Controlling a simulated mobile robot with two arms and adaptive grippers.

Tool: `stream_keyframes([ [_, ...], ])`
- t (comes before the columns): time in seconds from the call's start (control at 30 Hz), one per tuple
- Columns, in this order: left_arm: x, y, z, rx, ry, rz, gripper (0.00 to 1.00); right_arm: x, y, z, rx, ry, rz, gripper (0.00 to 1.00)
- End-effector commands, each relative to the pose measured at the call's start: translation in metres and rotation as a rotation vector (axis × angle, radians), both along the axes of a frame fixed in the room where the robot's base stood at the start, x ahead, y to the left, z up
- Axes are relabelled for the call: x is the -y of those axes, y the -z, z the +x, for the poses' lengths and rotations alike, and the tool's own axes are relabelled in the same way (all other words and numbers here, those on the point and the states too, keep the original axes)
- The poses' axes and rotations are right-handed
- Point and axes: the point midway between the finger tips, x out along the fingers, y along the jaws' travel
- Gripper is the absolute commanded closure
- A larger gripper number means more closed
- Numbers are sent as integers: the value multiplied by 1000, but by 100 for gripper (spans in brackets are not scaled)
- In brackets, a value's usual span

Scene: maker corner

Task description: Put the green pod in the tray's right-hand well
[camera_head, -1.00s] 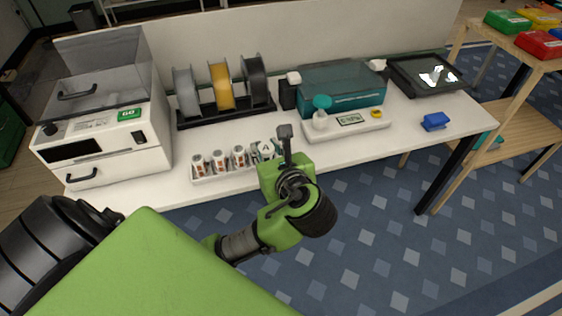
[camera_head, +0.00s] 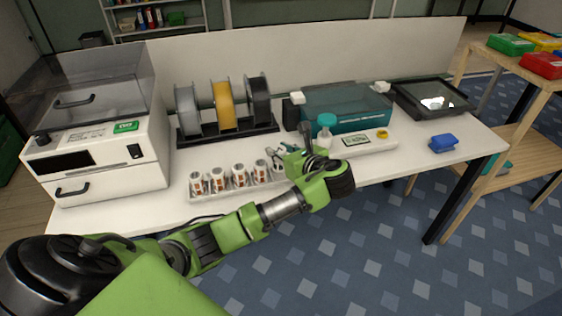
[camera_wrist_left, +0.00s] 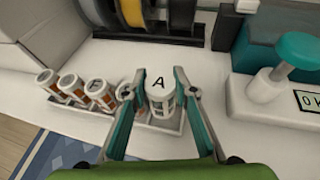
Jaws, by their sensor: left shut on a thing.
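My left gripper (camera_head: 284,152) reaches over the front of the bench. In the left wrist view its two teal fingers (camera_wrist_left: 159,76) stand either side of a white caged pod with an "A" on its lid (camera_wrist_left: 160,92), and it is shut on this pod. The pod is upright at the right end of a long white tray (camera_wrist_left: 145,128); I cannot tell whether its base touches the tray. I see no clear green on the pod. Several similar pods with orange-brown insides (camera_head: 217,180) stand in the tray (camera_head: 194,199) to its left. My right gripper is not in view.
A spool rack (camera_head: 228,134) is behind. A white machine (camera_head: 95,160) stands left. A blue object (camera_head: 443,143) lies on clear bench at right.

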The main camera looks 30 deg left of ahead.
Motion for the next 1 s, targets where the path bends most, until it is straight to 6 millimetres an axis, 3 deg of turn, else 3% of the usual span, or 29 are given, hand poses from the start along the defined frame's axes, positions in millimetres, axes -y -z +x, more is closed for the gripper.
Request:
stream_keyframes([
  [0.17, 0, 9, 7, -1, 1, -1, 96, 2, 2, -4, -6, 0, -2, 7],
  [0.4, -1, 40, 7, -3, 1, 0, 96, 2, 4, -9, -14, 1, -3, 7],
  [0.73, -1, 42, 7, -1, 2, 1, 96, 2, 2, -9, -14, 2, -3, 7],
  [0.77, -1, 42, 7, -2, 2, 0, 67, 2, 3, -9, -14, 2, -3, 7],
  [1.0, 0, 42, 7, -2, 2, 0, 67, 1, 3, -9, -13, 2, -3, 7],
])
